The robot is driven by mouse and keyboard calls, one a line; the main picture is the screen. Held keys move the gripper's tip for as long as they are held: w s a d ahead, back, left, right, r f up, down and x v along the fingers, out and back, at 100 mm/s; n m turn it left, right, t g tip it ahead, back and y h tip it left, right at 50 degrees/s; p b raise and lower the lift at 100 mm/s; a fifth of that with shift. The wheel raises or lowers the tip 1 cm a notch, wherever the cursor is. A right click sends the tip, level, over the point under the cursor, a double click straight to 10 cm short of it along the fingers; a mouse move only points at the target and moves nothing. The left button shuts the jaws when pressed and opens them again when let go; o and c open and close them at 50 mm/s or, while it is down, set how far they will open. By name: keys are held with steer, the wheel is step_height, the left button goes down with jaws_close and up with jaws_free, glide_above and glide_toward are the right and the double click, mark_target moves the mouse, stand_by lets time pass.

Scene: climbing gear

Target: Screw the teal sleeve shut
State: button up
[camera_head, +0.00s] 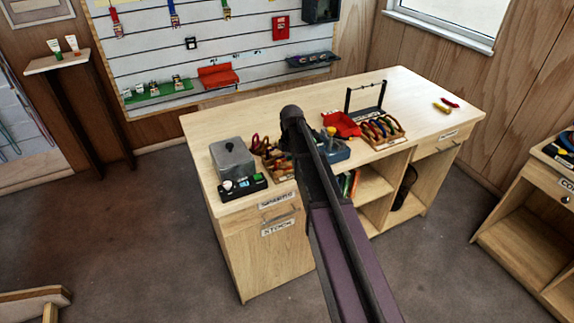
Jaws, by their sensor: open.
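A wooden rack (401,136) of several coloured carabiners stands on the workbench (435,92), right of centre. More carabiners (270,160) stand in a second row left of my arm, which partly hides them. The carabiners are too small here to tell which one has the teal sleeve, or whether any sleeve is open or shut. My arm reaches up from the bottom edge across the front of the bench. Its fingertips do not show in this view.
A grey box (232,157) and a black tray (243,187) stand at the bench's left end. A blue container (336,153), red bin (341,124) and black frame (366,112) stand near the middle.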

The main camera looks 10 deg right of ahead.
steer(key=shift+s+d, duration=0.1)
steer(key=shift+s, duration=0.3)
steer(key=shift+r+p, duration=1.4)
steer(key=shift+r, duration=0.05)
steer(key=shift+w, duration=0.15)
stand_by(0.4)
steer(key=shift+w+a, duration=0.2)
steer(key=shift+w, duration=0.45)
steer(key=shift+f, duration=0.1)
steer(key=shift+d+f+b, duration=0.1)
steer(key=shift+f+b, duration=1.25)
steer(key=shift+b, duration=0.1)
steer(key=shift+s+d, duration=0.2)
steer(key=shift+s, duration=0.55)
steer(key=shift+r+p, duration=1.45)
stand_by(0.4)
